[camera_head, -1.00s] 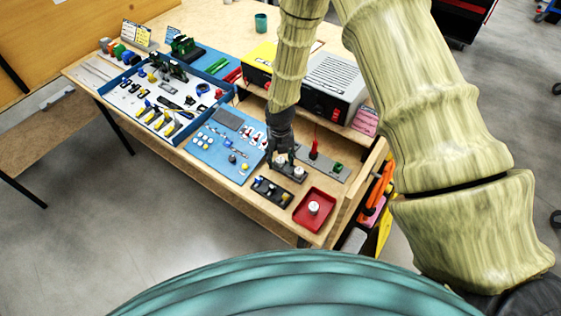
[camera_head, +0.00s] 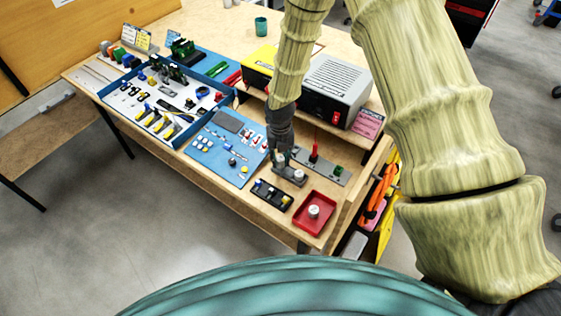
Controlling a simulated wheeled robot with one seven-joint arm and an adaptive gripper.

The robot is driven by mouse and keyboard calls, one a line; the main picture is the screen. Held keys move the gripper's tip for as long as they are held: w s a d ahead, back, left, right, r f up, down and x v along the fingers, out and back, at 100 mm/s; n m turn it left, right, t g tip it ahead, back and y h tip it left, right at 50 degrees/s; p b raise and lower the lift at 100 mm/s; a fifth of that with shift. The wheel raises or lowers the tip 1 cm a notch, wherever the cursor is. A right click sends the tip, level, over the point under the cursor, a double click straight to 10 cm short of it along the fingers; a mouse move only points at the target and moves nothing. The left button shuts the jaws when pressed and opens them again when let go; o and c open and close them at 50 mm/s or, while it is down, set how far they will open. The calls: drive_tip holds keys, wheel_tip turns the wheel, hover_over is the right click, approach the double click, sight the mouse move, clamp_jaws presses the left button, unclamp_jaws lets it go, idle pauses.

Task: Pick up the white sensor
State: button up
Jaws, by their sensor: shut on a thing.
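My gripper (camera_head: 280,160) points down over the front right of the workbench. It is shut on a small pale piece, apparently the white sensor (camera_head: 281,158), mostly hidden by the dark fingers. It is just above or at the left end of a small grey block (camera_head: 290,174); whether they touch cannot be told. Another small white round piece (camera_head: 299,173) sits at that block's right end. A white cylinder (camera_head: 314,211) stands upright in the red tray (camera_head: 327,202), apart from my gripper.
A black holder (camera_head: 271,194) lies left of the tray. A blue mat (camera_head: 205,153) with small parts and a blue tray (camera_head: 174,147) of tools lie left. A grey instrument (camera_head: 334,85) stands behind.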

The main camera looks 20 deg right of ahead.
sight(280, 159)
drive_tip(key=shift+r+b, duration=1.05)
drive_tip(key=shift+r, duration=2.9)
drive_tip(key=shift+o, duration=0.4)
drive_tip(key=shift+c, duration=1.4)
drive_tip(key=shift+p, duration=0.35)
